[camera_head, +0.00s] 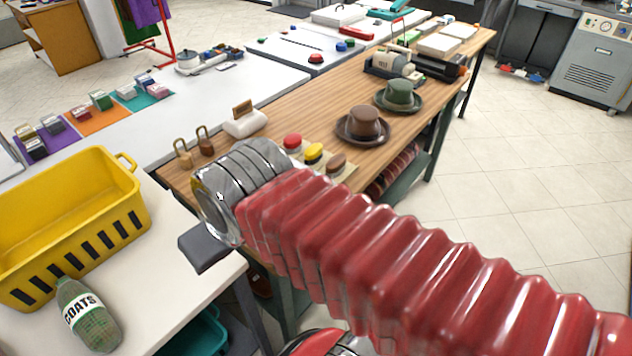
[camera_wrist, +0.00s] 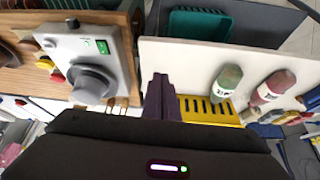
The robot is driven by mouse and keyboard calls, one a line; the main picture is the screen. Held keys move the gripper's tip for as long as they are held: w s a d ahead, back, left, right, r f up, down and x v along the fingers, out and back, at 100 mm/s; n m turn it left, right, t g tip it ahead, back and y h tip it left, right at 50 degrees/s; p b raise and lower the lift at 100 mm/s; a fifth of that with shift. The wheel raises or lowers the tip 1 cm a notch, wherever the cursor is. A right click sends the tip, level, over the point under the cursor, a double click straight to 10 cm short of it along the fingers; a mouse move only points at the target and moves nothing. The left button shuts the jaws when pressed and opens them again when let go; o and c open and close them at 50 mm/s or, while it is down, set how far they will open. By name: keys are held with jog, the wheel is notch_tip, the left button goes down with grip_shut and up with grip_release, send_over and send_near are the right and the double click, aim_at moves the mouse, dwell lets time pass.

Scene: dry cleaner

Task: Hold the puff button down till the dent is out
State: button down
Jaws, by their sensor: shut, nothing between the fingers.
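In the wrist view, a grey control box (camera_wrist: 87,60) stands on the wooden table (camera_wrist: 130,35). A brown hat (camera_head: 363,122) and a green hat (camera_head: 398,92) sit on the table; no dent is clear.
Red (camera_head: 292,142), yellow (camera_head: 313,152) and brown (camera_head: 337,162) domed pieces stand beside my arm. Two brass padlocks (camera_head: 184,155) stand near the table's left edge. A yellow basket (camera_head: 125,205) and a green "COATS" bag (camera_head: 92,320) are on the white counter.

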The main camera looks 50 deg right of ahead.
jog(key=w+d+f+m+t+y, duration=0.1)
jog(key=w+d+f+m, duration=0.1)
jog(key=w+d+m, duration=1.15)
jog(key=s+d+f+m+t+h, duration=0.1)
jog(key=d+f+m, duration=0.1)
jog(key=d+m, duration=0.6)
jog(key=s+d+f+m+t+h, duration=0.1)
jog(key=d+f+m+h, duration=0.1)
jog(key=d+m, duration=0.6)
jog(key=d, duration=0.6)
jog(key=shift+f, duration=0.15)
jog(key=shift+f, duration=0.15)
jog(key=shift+f, duration=4.25)
